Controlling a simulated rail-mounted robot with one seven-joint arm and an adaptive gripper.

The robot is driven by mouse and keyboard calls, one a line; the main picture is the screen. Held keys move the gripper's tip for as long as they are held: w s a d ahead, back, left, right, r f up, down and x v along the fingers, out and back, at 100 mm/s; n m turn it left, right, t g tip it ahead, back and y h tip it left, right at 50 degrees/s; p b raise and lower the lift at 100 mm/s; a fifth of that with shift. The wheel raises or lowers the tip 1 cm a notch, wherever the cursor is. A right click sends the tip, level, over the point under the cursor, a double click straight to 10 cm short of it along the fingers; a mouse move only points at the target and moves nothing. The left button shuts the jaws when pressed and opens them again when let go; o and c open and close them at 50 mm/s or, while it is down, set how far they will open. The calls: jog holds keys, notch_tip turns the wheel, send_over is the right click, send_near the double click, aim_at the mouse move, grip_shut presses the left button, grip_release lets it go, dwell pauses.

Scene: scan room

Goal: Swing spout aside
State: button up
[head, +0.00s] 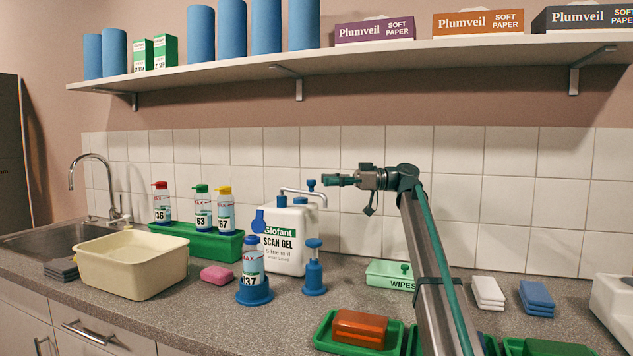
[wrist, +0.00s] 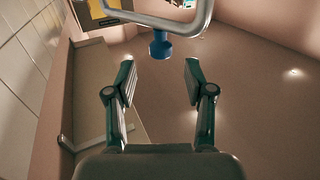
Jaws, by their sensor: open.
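The white scan gel jug (head: 285,243) stands on the counter against the tiles. Its grey tube spout (head: 300,191) runs across the top, with a blue nozzle (head: 281,201) at its left end. A blue knob (head: 311,185) sits by the spout's right part. My gripper (head: 331,181) is at the spout's height, to its right, pointing left. In the wrist view my gripper (wrist: 160,82) is open and empty. The bent grey tube (wrist: 140,18) and a blue round part (wrist: 161,46) lie ahead of the fingers, apart from them.
A blue-capped bottle (head: 252,263) in a blue stand and a blue pump (head: 314,273) stand before the jug. A green tray (head: 200,240) with several bottles and a cream basin (head: 130,262) are left. A shelf (head: 230,72) runs above.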

jog(key=w+d, duration=0.1)
jog(key=d, duration=0.5)
jog(key=shift+d, duration=0.3)
jog(key=shift+w, duration=0.1)
